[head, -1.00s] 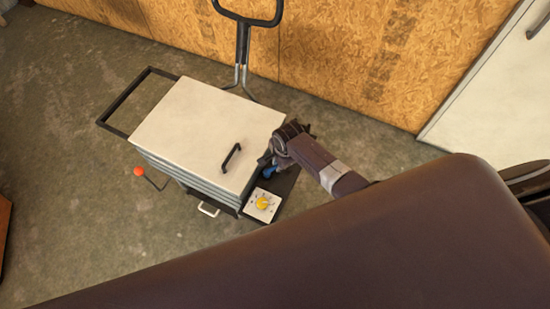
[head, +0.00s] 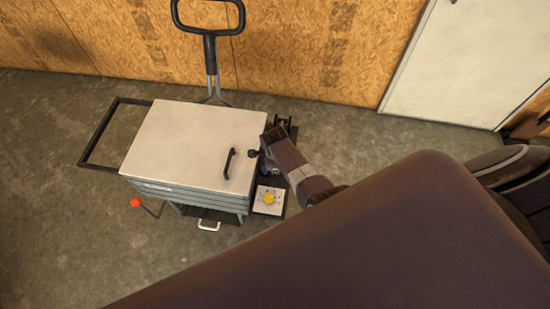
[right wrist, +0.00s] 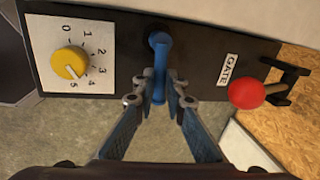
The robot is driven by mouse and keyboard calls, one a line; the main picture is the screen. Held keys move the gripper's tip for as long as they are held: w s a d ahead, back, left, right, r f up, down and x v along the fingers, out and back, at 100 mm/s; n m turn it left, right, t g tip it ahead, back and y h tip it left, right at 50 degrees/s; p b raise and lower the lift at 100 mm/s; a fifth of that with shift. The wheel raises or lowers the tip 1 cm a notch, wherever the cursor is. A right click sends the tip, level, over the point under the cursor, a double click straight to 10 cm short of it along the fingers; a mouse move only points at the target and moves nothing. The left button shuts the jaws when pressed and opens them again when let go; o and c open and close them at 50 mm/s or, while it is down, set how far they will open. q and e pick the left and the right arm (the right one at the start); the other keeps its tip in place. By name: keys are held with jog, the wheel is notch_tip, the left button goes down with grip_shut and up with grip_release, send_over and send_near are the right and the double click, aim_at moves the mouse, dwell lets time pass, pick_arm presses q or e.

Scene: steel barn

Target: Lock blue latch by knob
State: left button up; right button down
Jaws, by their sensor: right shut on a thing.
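The blue latch (right wrist: 159,55) is on a dark panel in the right wrist view. Its round end is at the panel and its handle reaches down between my fingers. My right gripper (right wrist: 159,78) is shut on this handle, one finger on each side. In the head view my right gripper (head: 268,160) is at the right end of the cart, over the panel. It covers most of the latch there, and only a small bit of blue shows. My left gripper is not in view.
A yellow dial (right wrist: 70,63) on a white numbered plate is left of the latch. A red knob (right wrist: 246,93) and a "GATE" label (right wrist: 229,70) are to its right. The cart's white lid (head: 195,140) has a black handle (head: 229,163). A wood wall (head: 300,50) stands behind.

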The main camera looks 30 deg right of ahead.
jog(key=shift+s+a+m, duration=0.2)
jog(key=shift+m, duration=0.2)
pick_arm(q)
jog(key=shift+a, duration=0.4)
pick_arm(e)
jog(key=shift+s+m, duration=0.1)
jog(key=shift+m, duration=0.2)
jog(key=c, duration=2.2)
grip_release()
jog(key=shift+c, duration=0.2)
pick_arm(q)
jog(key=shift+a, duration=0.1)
